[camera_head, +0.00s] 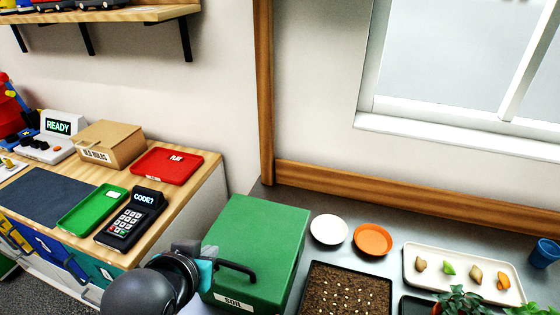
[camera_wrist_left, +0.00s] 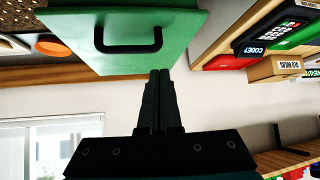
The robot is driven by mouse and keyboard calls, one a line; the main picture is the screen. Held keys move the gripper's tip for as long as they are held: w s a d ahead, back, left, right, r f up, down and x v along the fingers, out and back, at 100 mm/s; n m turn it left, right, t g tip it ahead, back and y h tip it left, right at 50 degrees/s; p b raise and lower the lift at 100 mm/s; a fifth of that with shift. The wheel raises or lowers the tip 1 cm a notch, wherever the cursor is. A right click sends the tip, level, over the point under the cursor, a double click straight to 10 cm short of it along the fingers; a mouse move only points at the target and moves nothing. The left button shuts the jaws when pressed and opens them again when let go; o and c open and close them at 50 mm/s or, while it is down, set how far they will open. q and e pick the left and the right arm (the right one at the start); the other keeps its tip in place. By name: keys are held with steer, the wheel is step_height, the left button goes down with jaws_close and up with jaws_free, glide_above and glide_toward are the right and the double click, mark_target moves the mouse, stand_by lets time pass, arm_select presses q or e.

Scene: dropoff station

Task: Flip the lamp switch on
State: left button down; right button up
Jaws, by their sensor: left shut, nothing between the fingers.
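No lamp and no lamp switch can be made out in either view. My left gripper (camera_head: 200,265) shows at the bottom of the head view, in front of the green soil box, with its fingertips not clear there. In the left wrist view the left gripper (camera_wrist_left: 160,73) has its two black fingers together, with nothing between them. They point toward the green box, beside its black handle; I cannot tell whether they touch it. My right gripper is in neither view.
The green soil box (camera_head: 258,235) has a black handle (camera_wrist_left: 128,47). Left of it, a wooden counter (camera_head: 205,172) holds a card terminal (camera_head: 132,217), green tray (camera_head: 90,208), red tray (camera_head: 167,165) and cardboard box (camera_head: 110,140). Right are a seed tray (camera_head: 345,288), dishes and a window (camera_head: 460,60).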

arm_select(q)
steer(key=w+d+r+t+h, duration=0.1)
steer(key=w+d+r+t, duration=0.15)
steer(key=r, duration=0.65)
steer(key=w+d+r+t, duration=0.1)
steer(key=w+r+t, duration=0.2)
steer(key=r, duration=0.6)
steer(key=w+d+r+t+h, duration=0.1)
steer(key=w+r+t, duration=0.2)
steer(key=r, duration=0.7)
steer(key=s+d+r+t+h, duration=0.1)
steer(key=s+r+t+h, duration=0.1)
steer(key=r, duration=0.6)
steer(key=s+d+r+m+t+h, duration=0.1)
steer(key=s+d+r+t, duration=0.1)
steer(key=s+r, duration=0.3)
steer(key=s+d+r+m+t+h, duration=0.1)
steer(key=s+d+r+t+h, duration=0.1)
steer(key=r, duration=0.9)
steer(key=shift+s+r+t+h, duration=0.25)
steer(key=shift+s+t+h, duration=0.05)
steer(key=shift+s+t, duration=0.45)
